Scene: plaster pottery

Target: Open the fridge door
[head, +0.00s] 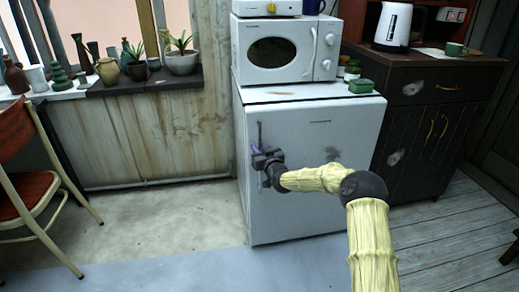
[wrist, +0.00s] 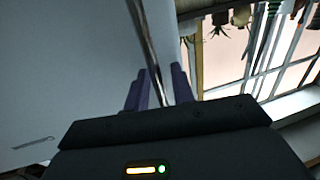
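The white fridge (head: 330,165) stands against the wall with its door shut. Its thin metal upright handle (head: 260,132) runs along the left side of the door front. My gripper (head: 262,168) is at the handle, about halfway along it. In the wrist view, the handle (wrist: 143,30) passes between my gripper's two purple fingers (wrist: 160,90). A narrow gap shows between the fingers, so they look open around the bar. The dark gripper body hides the lower part of the handle there.
A dark cabinet (head: 435,120) with a kettle (head: 392,25) stands to the right. A red chair (head: 20,200) is at the left. The floor (head: 180,225) left of the fridge is clear.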

